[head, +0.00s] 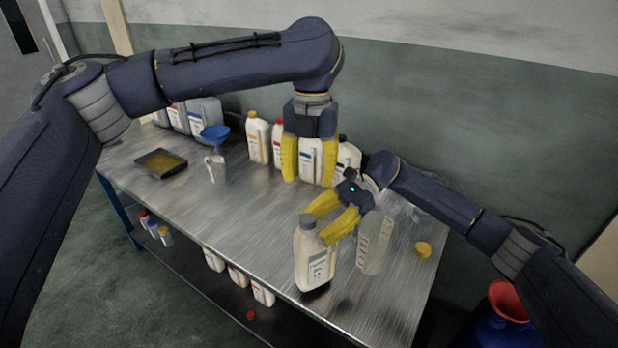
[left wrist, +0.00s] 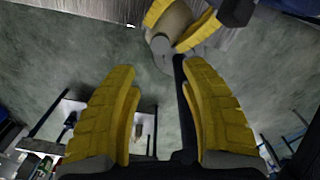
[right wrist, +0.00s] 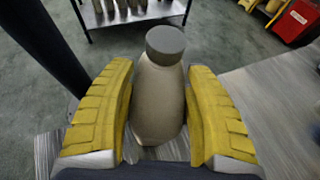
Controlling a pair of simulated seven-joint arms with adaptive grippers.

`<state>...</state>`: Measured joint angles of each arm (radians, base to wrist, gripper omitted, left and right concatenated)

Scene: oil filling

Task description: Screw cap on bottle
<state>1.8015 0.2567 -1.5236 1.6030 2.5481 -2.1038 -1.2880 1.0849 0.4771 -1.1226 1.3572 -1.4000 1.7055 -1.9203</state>
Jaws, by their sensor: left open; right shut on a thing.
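A cream bottle (head: 314,262) with a white label stands upright near the table's front edge. A grey cap (head: 307,222) sits on its top; whether it is tight I cannot tell. My right gripper (head: 317,226) is shut on the bottle's upper body from the right. In the right wrist view the bottle (right wrist: 158,105) is between the fingers, its grey cap (right wrist: 165,40) above them. My left gripper (head: 308,178) is open and empty, pointing down, above and behind the bottle. In the left wrist view the grey cap (left wrist: 161,44) lies beyond the open fingers.
A clear container (head: 375,243) stands close to the right of the bottle, and a yellow cap (head: 423,249) lies further right. Several bottles, including a yellow-capped one (head: 258,140), line the wall side. A measuring jug (head: 216,168) and a tray (head: 160,162) are at left.

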